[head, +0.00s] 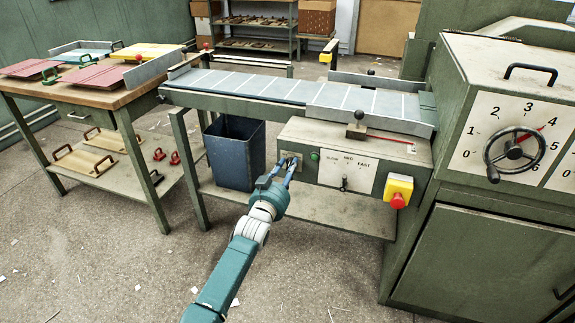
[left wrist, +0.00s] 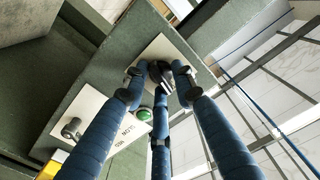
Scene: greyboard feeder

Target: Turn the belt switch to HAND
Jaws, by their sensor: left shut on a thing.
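The belt switch is a dark knob (left wrist: 160,72) on a cream plate (left wrist: 190,60) at the left end of the green control box (head: 300,133). My left gripper (head: 288,165) reaches up to that plate from the front. In the left wrist view its blue fingers (left wrist: 155,75) are closed around the knob. The fingers hide much of the knob, and I cannot read which way it points or any lettering on its plate. My right gripper is in neither view.
Right of the switch are a green button (head: 314,155), a speed plate with a small lever (head: 344,183) and a red stop button (head: 398,200) on a yellow box. A blue bin (head: 232,155) stands left of the box. The belt (head: 290,90) runs above.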

